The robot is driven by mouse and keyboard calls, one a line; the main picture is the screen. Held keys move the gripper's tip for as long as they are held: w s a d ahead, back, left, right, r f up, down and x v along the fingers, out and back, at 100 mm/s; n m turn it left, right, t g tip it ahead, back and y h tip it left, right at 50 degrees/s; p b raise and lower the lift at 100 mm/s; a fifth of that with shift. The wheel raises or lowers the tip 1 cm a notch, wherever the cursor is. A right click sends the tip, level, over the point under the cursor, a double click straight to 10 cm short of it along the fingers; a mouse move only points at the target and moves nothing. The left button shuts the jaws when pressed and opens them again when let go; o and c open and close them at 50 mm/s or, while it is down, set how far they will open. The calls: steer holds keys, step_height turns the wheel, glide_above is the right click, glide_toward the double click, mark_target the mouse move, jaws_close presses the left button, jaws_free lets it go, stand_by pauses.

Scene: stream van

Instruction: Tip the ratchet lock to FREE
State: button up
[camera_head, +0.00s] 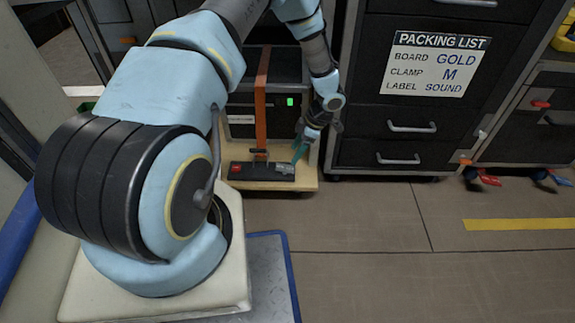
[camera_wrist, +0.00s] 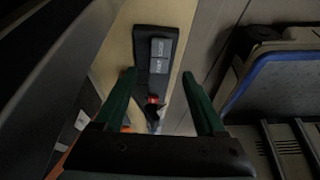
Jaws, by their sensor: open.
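The ratchet lock is a dark, narrow bar (camera_head: 262,171) on the front of a wooden base, below an orange strap (camera_head: 261,100). It has a red spot at its left end, a small red-tipped part (camera_head: 259,152) near its middle, and grey patches towards the right. In the wrist view the dark bar (camera_wrist: 153,32) carries two grey label plates (camera_wrist: 162,48), too small to read, and a red part (camera_wrist: 152,99). My gripper (camera_head: 301,150) has green fingers and is just above the bar's right end. In the wrist view my gripper (camera_wrist: 159,73) is open, its fingers either side of the bar. Contact cannot be told.
The strap runs down a dark box (camera_head: 290,122) with a green light, on the wooden base (camera_head: 307,183). A black drawer cabinet (camera_head: 372,152) with a packing list (camera_head: 434,64) stands close right. Floor (camera_head: 380,215) in front is clear. A blue-edged grey panel (camera_head: 268,270) lies nearer.

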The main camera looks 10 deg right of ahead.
mark_target(286, 168)
steer(key=b+x, duration=0.2)
steer(key=x, duration=0.5)
steer(key=shift+a+f, duration=0.1)
steer(key=shift+f, duration=0.1)
steer(key=shift+c, duration=0.2)
jaws_close()
